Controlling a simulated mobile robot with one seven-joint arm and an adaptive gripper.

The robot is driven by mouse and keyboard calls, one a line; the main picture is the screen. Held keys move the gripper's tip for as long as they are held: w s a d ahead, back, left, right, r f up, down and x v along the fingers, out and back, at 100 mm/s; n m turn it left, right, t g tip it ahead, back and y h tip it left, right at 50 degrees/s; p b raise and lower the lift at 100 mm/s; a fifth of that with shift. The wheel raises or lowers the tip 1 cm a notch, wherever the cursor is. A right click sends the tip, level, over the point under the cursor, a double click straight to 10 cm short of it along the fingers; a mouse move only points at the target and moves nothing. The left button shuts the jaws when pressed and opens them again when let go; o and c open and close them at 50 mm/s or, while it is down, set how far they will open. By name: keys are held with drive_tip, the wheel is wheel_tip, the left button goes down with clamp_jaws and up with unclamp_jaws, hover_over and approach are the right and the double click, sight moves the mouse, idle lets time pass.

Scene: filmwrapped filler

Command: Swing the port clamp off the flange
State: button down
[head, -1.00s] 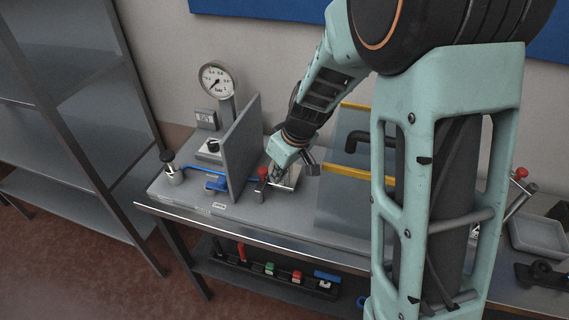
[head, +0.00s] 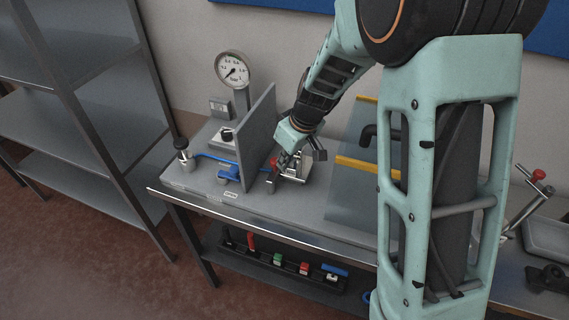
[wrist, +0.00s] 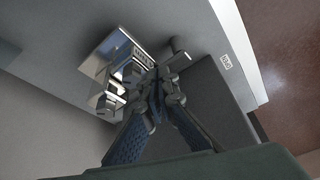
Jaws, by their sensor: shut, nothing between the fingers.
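My gripper (head: 281,167) is shut with nothing between its fingers. It points down at the bench just right of an upright grey panel (head: 257,132). A red-knobbed metal part (head: 273,162), which looks like the port clamp, stands right by the fingertips. A shiny metal block (head: 303,167), possibly the flange fitting, is behind it and partly hidden by my gripper. In the wrist view the shut fingers (wrist: 163,78) are close to a short metal pin (wrist: 179,44), with the shiny labelled block (wrist: 115,72) to their left. I cannot tell whether the fingers touch the clamp.
A gauge (head: 232,69), a blue-handled valve (head: 229,172) and a black-knobbed fitting (head: 182,150) are left of the panel. A clear guard with yellow edges (head: 372,168) stands to the right. Another red-tipped rod (head: 538,175) is farther right. The bench's front strip is clear.

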sight(273, 159)
drive_tip(key=shift+w+n+b, duration=0.2)
drive_tip(key=shift+n+b, duration=0.4)
drive_tip(key=shift+b, duration=0.4)
drive_tip(key=n+b, duration=0.1)
drive_tip(key=n, duration=0.1)
drive_tip(key=w+n+g+b, duration=0.1)
drive_tip(key=n+b, duration=0.1)
drive_tip(key=a+n+g+y+b, duration=0.1)
drive_tip(key=b, duration=0.1)
drive_tip(key=shift+w+a+n, duration=0.1)
drive_tip(key=shift+w+n, duration=0.2)
drive_tip(key=shift+n, duration=0.1)
drive_tip(key=n, duration=0.1)
drive_tip(key=a+n+g, duration=0.1)
drive_tip(key=n, duration=0.1)
drive_tip(key=n+p, duration=0.1)
drive_tip(key=n, duration=0.1)
drive_tip(key=shift+w+a+r+g, duration=0.1)
drive_tip(key=shift+w+a+g, duration=0.3)
drive_tip(key=n, duration=0.1)
drive_tip(key=a+n, duration=0.1)
drive_tip(key=n, duration=0.1)
drive_tip(key=n+g+p, duration=0.1)
drive_tip(key=shift+a+h, duration=0.25)
drive_tip(key=shift+h, duration=0.15)
drive_tip(key=shift+s+a, duration=0.1)
drive_tip(key=shift+a, duration=0.05)
